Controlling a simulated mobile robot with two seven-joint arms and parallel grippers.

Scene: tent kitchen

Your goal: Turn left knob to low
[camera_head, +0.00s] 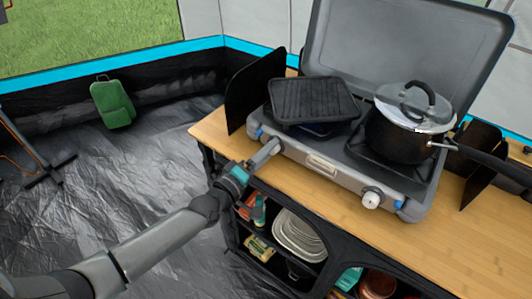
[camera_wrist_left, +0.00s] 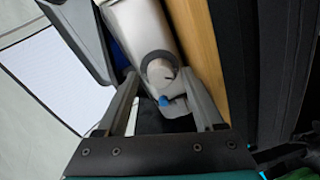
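The grey camping stove (camera_head: 322,165) stands on the wooden counter with its lid up. In the left wrist view the left knob (camera_wrist_left: 160,70) is a pale round knob with a dark ring on the stove's front face. My left gripper (camera_head: 268,152) is at the front left corner of the stove and covers the left knob in the head view. In the left wrist view its two fingers are spread, one on each side of the knob; whether they touch it I cannot tell. The right knob (camera_head: 371,198) is white and free. My right gripper is not in view.
A black griddle (camera_head: 312,100) lies on the left burner. A black pot (camera_head: 398,137) with a glass lid is on the right burner, its handle pointing right. Dark wind panels (camera_head: 254,88) flank the stove. Shelves with plates (camera_head: 298,236) are below the counter (camera_head: 455,255).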

